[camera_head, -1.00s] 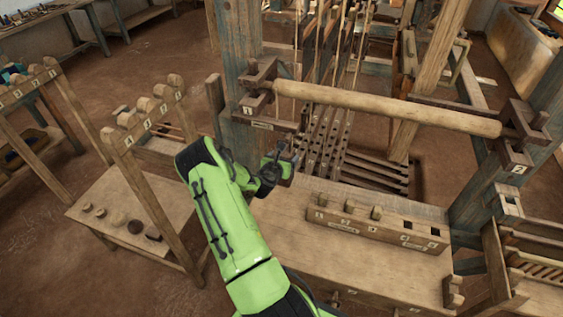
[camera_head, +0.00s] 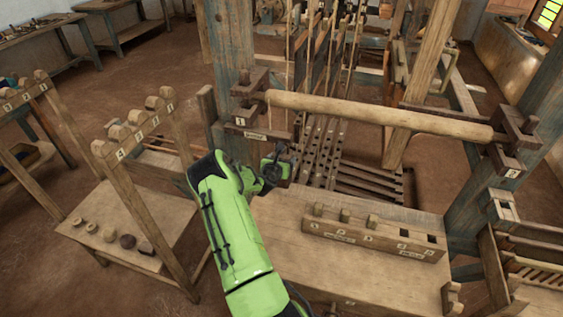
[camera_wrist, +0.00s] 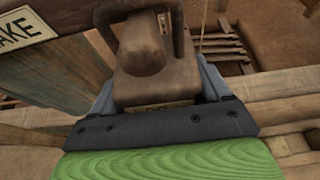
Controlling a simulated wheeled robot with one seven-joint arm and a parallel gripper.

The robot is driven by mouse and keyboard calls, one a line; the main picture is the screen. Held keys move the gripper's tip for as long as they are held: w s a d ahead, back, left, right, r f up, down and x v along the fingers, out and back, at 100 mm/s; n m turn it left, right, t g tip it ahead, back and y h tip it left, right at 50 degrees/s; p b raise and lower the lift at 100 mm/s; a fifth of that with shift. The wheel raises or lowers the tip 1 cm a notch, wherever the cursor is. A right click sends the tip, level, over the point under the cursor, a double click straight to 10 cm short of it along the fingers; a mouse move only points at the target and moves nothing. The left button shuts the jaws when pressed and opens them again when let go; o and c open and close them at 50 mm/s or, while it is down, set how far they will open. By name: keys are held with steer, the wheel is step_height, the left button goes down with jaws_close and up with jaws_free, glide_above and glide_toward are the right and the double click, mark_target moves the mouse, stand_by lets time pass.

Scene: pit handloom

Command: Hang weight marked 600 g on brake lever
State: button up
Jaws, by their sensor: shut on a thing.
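My gripper (camera_wrist: 158,105) is shut on a brown block-like weight (camera_wrist: 145,85) with a rounded knob. A dark loop (camera_wrist: 183,35) arches around the knob; I cannot tell whether it belongs to the weight or to something it touches. No mass marking is readable on the weight. A sign ending in "AKE" (camera_wrist: 18,27) shows at the upper left in the wrist view. In the head view my gripper (camera_head: 276,172) is just below the dark wooden bracket (camera_head: 262,133) at the left post. The brake lever itself cannot be told apart clearly.
The left post (camera_head: 228,60) and cloth beam (camera_head: 380,112) stand close to my gripper. A bench (camera_head: 330,285) with a socketed wooden block (camera_head: 375,240) lies to the right. Several round pieces sit on a low table (camera_head: 150,215) at the left, beneath a pegged rack (camera_head: 135,185).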

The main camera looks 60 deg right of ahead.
steer(key=shift+r, duration=0.15)
steer(key=o, duration=1.5)
steer(key=v, duration=1.6)
steer(key=shift+b, duration=0.4)
